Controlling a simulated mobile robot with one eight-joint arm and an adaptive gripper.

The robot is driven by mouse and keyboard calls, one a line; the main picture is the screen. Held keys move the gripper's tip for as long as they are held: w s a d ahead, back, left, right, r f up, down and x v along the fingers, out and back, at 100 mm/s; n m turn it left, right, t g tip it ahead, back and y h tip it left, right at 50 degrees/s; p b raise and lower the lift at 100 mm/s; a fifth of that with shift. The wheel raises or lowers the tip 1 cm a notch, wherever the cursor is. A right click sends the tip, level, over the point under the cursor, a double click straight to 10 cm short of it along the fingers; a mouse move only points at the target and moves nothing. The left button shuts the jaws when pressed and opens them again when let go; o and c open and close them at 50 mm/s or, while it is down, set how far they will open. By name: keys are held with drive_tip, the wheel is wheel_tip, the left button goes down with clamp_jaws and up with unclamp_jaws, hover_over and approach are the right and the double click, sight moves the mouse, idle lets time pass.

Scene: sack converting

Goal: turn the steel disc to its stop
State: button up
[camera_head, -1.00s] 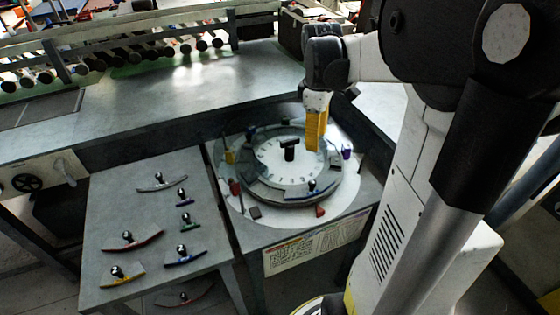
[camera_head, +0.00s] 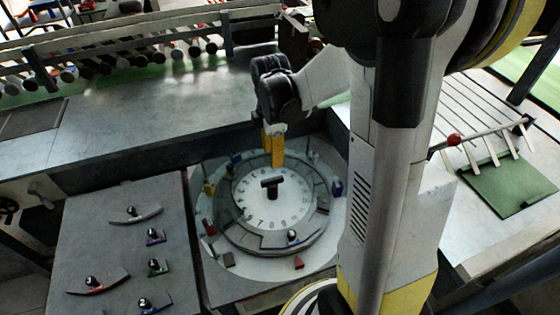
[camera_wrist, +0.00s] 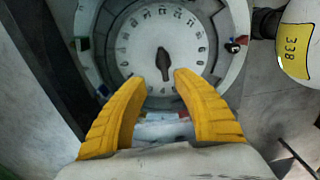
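The steel disc (camera_head: 248,192) is a pale round plate with numbers around its edge, set in a ring on a square table. A dark T-shaped handle (camera_head: 271,188) stands at its middle. The disc (camera_wrist: 142,52) and the handle (camera_wrist: 164,62) also show in the wrist view. My gripper (camera_head: 279,164) points down above the far edge of the disc, apart from the handle. In the wrist view my gripper (camera_wrist: 160,80) has its two yellow fingers spread with nothing between them. The handle lies just beyond the fingertips.
A dark grey ring (camera_head: 228,222) surrounds the disc, and a knobbed curved piece (camera_head: 292,237) sits on its near side. The left side table (camera_head: 75,240) holds several knobbed curved pieces.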

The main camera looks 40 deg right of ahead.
sight(272, 179)
drive_tip(key=f+b, duration=0.1)
drive_tip(key=f, duration=0.5)
drive_tip(key=f+b, duration=0.1)
drive_tip(key=f, duration=0.3)
drive_tip(key=shift+s+a+b, duration=0.2)
drive_tip(key=shift+a+b, duration=0.1)
drive_tip(key=shift+a, duration=0.1)
clamp_jaws()
